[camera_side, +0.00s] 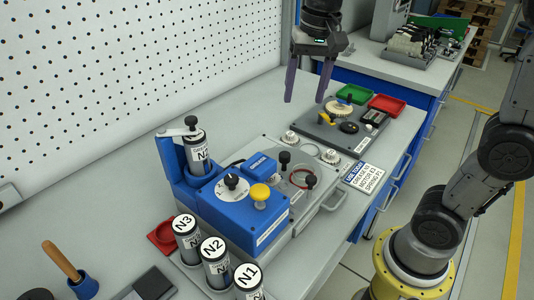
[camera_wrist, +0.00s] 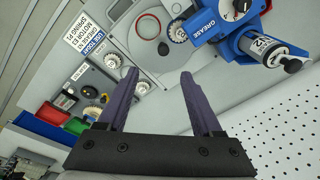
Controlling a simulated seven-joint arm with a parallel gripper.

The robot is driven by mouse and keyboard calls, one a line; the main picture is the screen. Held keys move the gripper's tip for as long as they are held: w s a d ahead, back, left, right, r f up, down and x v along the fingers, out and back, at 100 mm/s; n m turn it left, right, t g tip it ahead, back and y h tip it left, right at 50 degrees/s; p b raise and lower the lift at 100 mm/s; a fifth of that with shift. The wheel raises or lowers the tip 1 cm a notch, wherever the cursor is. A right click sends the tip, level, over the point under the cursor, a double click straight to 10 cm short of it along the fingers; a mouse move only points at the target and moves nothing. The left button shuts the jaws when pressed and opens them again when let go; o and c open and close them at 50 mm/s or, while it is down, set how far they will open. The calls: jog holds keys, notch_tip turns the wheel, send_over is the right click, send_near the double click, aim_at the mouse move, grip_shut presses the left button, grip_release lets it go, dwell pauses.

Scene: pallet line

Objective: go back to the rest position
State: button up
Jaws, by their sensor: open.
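My gripper (camera_side: 306,82) hangs at the top middle of the side view, above the bench near the pegboard. Its two purple fingers are apart with nothing between them. In the wrist view the open gripper (camera_wrist: 158,88) reaches up from the bottom, with the bench behind it. The blue grease machine (camera_side: 232,200) stands on the bench below and left of my gripper. A canister marked N2 (camera_side: 197,153) sits upright in its holder; it also shows in the wrist view (camera_wrist: 264,46).
Canisters N3 (camera_side: 187,237), another N2 (camera_side: 216,262) and N1 (camera_side: 248,281) stand at the front. A dark plate with parts (camera_side: 318,132), green tray (camera_side: 352,94) and red tray (camera_side: 387,105) lie right of my gripper. The pegboard (camera_side: 130,70) rises behind. Air around the fingers is clear.

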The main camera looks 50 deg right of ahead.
jog(key=s+f+n+t, duration=0.2)
jog(key=s+f+n, duration=0.1)
jog(key=s, duration=0.4)
jog(key=s+f+n+t, duration=0.2)
jog(key=s+f+n, duration=0.2)
jog(key=s, duration=0.4)
jog(key=shift+a+n, duration=0.3)
jog(key=shift+n, duration=0.6)
